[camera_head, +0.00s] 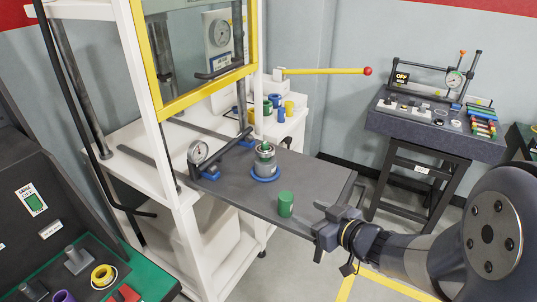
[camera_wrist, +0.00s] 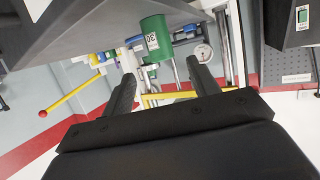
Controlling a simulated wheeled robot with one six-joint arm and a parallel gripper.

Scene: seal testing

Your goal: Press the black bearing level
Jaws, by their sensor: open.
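My gripper (camera_head: 338,222) is at the front right edge of a grey sliding plate (camera_head: 225,190); its fingers are apart with nothing between them in the wrist view (camera_wrist: 164,86). A green cylinder (camera_head: 286,204) stands on the plate just left of my gripper. It shows beyond the fingertips in the wrist view (camera_wrist: 155,38), upside down, with a white label. A metal part with a green band (camera_head: 265,158) stands in a blue ring (camera_head: 265,174) on the plate farther back. I cannot make out a black bearing; any inside the metal part is too small to tell.
A white press stand with a yellow-framed guard (camera_head: 205,95) rises behind the plate. A yellow lever with a red knob (camera_head: 368,71) reaches right. Small coloured cylinders (camera_head: 276,101) stand behind. A bench (camera_head: 435,128) is at right.

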